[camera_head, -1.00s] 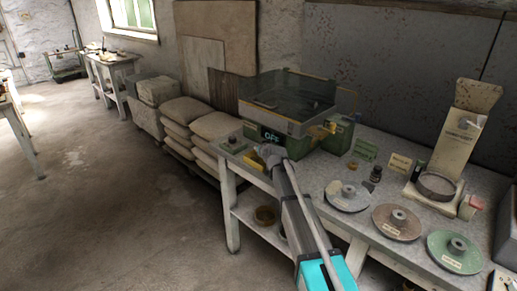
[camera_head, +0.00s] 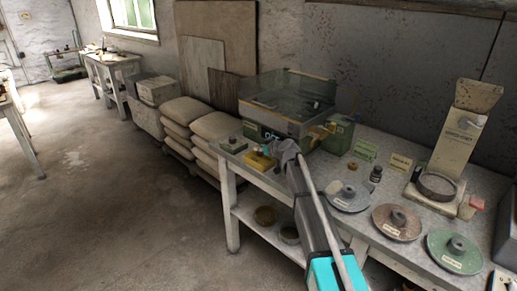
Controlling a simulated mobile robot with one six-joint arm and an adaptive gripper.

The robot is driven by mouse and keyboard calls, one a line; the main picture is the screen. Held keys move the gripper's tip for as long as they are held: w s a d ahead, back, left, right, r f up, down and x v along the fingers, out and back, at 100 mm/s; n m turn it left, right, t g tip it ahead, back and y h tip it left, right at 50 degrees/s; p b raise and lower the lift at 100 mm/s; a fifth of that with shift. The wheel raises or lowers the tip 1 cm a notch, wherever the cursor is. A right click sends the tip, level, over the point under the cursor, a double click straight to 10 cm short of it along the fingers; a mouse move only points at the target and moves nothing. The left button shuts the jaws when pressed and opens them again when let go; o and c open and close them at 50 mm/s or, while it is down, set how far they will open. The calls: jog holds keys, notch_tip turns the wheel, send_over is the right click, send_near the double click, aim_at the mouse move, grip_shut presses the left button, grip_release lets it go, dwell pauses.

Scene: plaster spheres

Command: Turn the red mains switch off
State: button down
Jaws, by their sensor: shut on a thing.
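My gripper (camera_head: 286,152) is at the front of the green machine with the clear cover (camera_head: 290,100), just right of a small yellow box (camera_head: 260,160) on the bench edge. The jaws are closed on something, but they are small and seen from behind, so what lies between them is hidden. The machine's dark front display (camera_head: 270,136) shows green letters, partly covered by my gripper. I cannot make out the red mains switch.
The bench (camera_head: 330,170) carries three discs, grey (camera_head: 347,198), brown (camera_head: 396,224) and green (camera_head: 454,252), to the right of my arm. A small dark jar (camera_head: 376,174) stands behind them. A cream stand (camera_head: 460,140) is farther right. Open floor lies left.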

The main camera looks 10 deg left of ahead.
jog(key=shift+w+d+n+g+y, duration=0.1)
jog(key=shift+n+g+y, duration=0.4)
jog(key=shift+n, duration=0.1)
jog(key=shift+n+g, duration=0.3)
jog(key=shift+g, duration=0.1)
jog(key=c, duration=0.6)
grip_release()
jog(key=shift+f, duration=0.1)
jog(key=shift+o, duration=0.2)
